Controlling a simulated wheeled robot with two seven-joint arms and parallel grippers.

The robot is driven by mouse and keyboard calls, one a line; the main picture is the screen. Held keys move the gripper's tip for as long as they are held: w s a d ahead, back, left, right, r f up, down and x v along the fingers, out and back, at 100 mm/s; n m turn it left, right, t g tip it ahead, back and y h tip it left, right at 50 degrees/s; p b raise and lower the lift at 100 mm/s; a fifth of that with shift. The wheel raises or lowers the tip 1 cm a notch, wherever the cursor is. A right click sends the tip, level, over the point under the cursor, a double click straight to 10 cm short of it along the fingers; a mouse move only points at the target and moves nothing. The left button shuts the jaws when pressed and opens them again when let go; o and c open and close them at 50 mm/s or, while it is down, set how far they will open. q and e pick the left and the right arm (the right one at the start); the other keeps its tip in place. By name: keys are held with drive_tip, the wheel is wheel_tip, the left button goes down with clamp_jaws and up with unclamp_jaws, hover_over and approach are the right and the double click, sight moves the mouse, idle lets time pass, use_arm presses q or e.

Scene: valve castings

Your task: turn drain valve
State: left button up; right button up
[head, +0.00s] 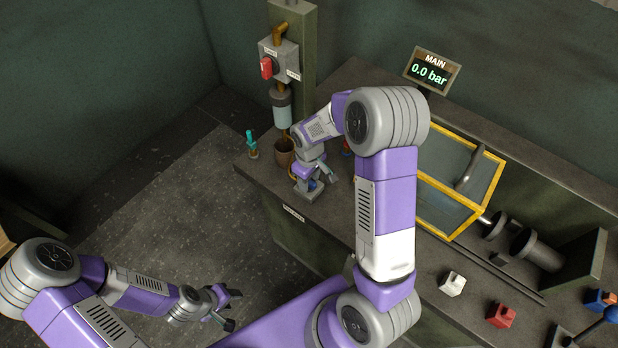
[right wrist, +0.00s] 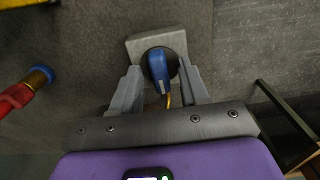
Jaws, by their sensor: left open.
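A grey valve block (head: 310,195) with a blue handle sits near the bench's front edge; a label too small to read is on the edge below. In the right wrist view the blue handle (right wrist: 158,68) stands over a dark round opening in the grey block (right wrist: 135,44). My right gripper (head: 325,176) is over this block. Its fingers (right wrist: 163,88) stand on either side of the handle with gaps visible, so it looks open. My left gripper (head: 230,308) is open and empty, over the floor at lower left.
A brown cup (head: 284,153) and a teal-topped item (head: 252,144) stand beside the block. A wall box with a red lever (head: 266,68) is behind. A yellow-framed case (head: 455,238) is right. A display (head: 432,72) reads MAIN 0.0 bar. A red-handled part (right wrist: 18,96) lies left in the wrist view.

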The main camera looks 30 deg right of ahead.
wheel_tip(320, 180, up, 8)
drive_tip(key=shift+f+p, duration=0.2)
drive_tip(key=shift+p, duration=0.5)
